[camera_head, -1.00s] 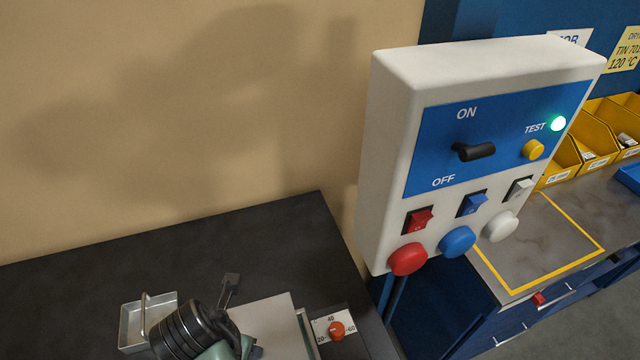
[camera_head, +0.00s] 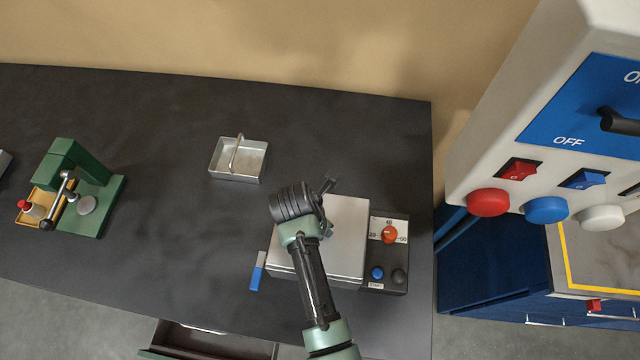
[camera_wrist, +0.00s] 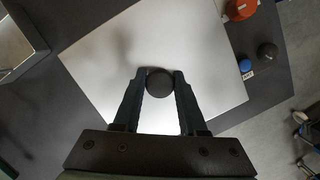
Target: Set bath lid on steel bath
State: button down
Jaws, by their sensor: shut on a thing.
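The bath lid (camera_head: 346,222) is a flat silver-grey plate with a round dark knob. The lid (camera_wrist: 115,60) fills much of the wrist view, turned at an angle. My gripper (camera_wrist: 160,84) is shut on its knob (camera_wrist: 160,82), one finger on each side. The steel bath's dark control panel (camera_head: 372,279) shows along the lid's right side. The lid hides the bath's opening, and I cannot tell whether it rests on the rim or hovers just above.
A steel basket (camera_head: 256,164) with a raised handle stands behind and left. A green device (camera_head: 84,195) stands at the far left of the dark bench (camera_head: 160,120). A blue-and-white item (camera_head: 258,270) lies left of the lid. A white switch box (camera_head: 530,120) juts out at right.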

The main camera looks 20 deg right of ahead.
jog(key=shift+f, duration=0.25)
jog(key=shift+f, duration=0.35)
jog(key=shift+c, duration=2.3)
grip_release()
